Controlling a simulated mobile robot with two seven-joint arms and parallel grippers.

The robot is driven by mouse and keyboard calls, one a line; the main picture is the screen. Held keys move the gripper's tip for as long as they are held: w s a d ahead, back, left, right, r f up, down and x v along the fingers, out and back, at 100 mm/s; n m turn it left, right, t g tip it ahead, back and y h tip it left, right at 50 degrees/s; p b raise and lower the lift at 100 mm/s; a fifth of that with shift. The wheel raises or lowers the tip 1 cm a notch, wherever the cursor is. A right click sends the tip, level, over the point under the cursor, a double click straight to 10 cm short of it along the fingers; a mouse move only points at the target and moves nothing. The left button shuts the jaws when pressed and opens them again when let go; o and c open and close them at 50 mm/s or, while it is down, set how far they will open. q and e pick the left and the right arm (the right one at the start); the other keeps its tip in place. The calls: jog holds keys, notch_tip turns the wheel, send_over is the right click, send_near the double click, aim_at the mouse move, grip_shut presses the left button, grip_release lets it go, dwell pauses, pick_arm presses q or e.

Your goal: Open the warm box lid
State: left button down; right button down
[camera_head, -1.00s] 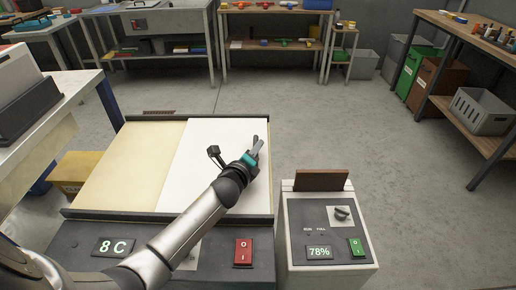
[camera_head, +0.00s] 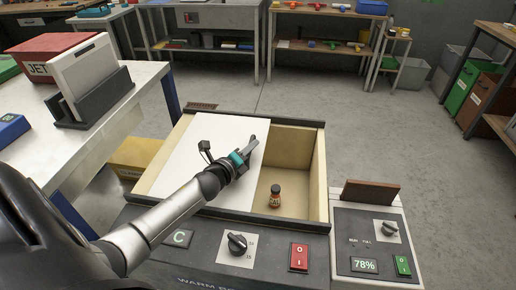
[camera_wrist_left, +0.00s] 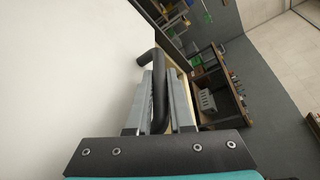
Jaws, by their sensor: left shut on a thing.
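The warm box (camera_head: 215,262) stands in front of me with a dark frame. Its white sliding lid (camera_head: 205,135) covers the left part of the top. The right part is open and shows a cream-walled inside (camera_head: 300,175), where a small brown bottle with a dark cap (camera_head: 275,197) stands. My left gripper (camera_head: 250,146) is at the lid's right edge. In the left wrist view its fingers (camera_wrist_left: 160,100) are shut on the dark bar handle (camera_wrist_left: 158,75) of the lid. My right gripper is not in view.
A table (camera_head: 110,125) with a red box and a black holder is at left. Workbenches line the back. The floor between is clear.

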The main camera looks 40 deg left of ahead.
pick_arm(q)
jog(key=shift+a, duration=0.1)
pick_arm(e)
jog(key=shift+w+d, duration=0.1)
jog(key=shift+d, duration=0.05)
